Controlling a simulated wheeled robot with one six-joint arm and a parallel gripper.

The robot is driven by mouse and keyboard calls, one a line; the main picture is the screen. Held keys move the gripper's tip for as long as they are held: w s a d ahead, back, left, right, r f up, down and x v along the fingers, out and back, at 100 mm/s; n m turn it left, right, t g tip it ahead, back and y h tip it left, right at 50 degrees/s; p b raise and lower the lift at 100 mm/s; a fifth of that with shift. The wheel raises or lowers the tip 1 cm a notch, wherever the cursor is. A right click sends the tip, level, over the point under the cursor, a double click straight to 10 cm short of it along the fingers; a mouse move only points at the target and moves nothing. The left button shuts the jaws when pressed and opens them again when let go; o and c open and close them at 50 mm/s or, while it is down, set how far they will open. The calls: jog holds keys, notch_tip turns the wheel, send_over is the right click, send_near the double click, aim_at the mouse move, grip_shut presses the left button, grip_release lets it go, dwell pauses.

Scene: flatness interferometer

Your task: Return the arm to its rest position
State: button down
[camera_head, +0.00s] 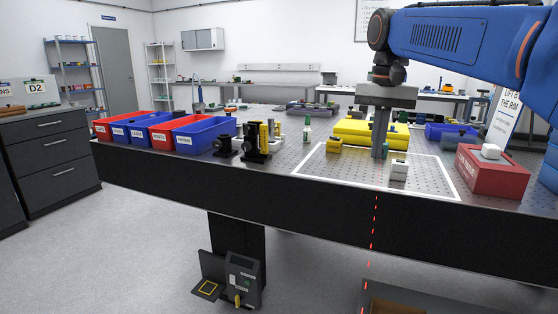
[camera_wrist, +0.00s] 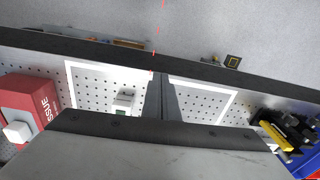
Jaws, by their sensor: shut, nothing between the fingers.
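My blue arm (camera_head: 465,38) reaches in from the upper right in the head view, bent down at the wrist. My gripper (camera_head: 380,155) points straight down over the white-outlined area (camera_head: 330,179) of the perforated table. Its fingers are together and hold nothing. In the wrist view the shut fingers (camera_wrist: 159,82) stand at the middle of the outlined area. The white block also shows in the wrist view (camera_wrist: 124,99). I cannot tell how high the fingertips are above the table.
A red tissue box (camera_head: 492,172) stands right of the outline. Black and yellow mounts (camera_head: 257,145) and red and blue bins (camera_head: 198,132) stand at the left. The outline's front is mostly clear.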

jog(key=s+d+f+n+t, duration=0.2)
jog(key=s+f, duration=1.1)
jog(key=f, duration=0.1)
jog(key=s+d+f+n+t, duration=0.1)
jog(key=s+d+f+t, duration=0.1)
jog(key=s+f, duration=1.1)
jog(key=shift+d+f+n, duration=0.4)
jog(key=shift+d+f, duration=0.2)
jog(key=shift+d, duration=0.15)
